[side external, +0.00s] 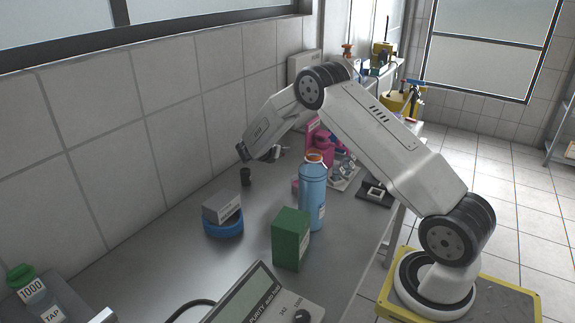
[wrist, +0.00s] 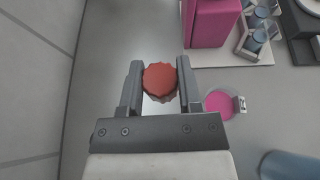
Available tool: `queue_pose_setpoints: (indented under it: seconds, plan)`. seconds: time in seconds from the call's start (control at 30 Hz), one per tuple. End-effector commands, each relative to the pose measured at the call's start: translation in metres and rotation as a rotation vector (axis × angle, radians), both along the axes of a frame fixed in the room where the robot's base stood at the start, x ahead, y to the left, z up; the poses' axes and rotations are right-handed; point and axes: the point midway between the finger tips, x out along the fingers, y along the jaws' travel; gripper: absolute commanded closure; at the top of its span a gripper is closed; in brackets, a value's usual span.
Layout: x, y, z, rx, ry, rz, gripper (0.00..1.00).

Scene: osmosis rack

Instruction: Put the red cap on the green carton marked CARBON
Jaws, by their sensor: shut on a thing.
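The red cap (wrist: 160,78) is held between the two fingers of my gripper (wrist: 159,70) in the wrist view. The fingers touch it on its left and right sides. The cap cannot be made out in the side view, where the end of my arm is small and partly hidden. The green carton (side external: 290,239) stands upright on the bench at the front, right of centre in the side view. Its lettering cannot be read from here. My gripper is well behind the carton, and the carton does not show in the wrist view.
A blue bottle (side external: 312,192) stands just behind the carton. A grey block (side external: 221,207) sits on a blue round base (side external: 223,227) to its left. A purity meter (side external: 250,300) is in front. A magenta container (wrist: 213,22) and pink disc (wrist: 219,104) lie near my gripper.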

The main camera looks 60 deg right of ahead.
Motion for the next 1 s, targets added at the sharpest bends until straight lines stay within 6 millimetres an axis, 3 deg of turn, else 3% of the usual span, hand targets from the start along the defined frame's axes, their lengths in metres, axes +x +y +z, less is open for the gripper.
queue_pose_setpoints:
  seconds: [0.17,0.47,0.7,1.0]
  plan:
    - [-0.005,0.048,0.019,0.007,-0.004,0.032,1.00]
    - [-0.036,0.131,0.049,0.016,-0.004,0.084,1.00]
    - [-0.075,0.185,0.069,0.017,-0.003,0.124,1.00]
    - [-0.137,0.236,0.091,0.008,0.000,0.177,1.00]
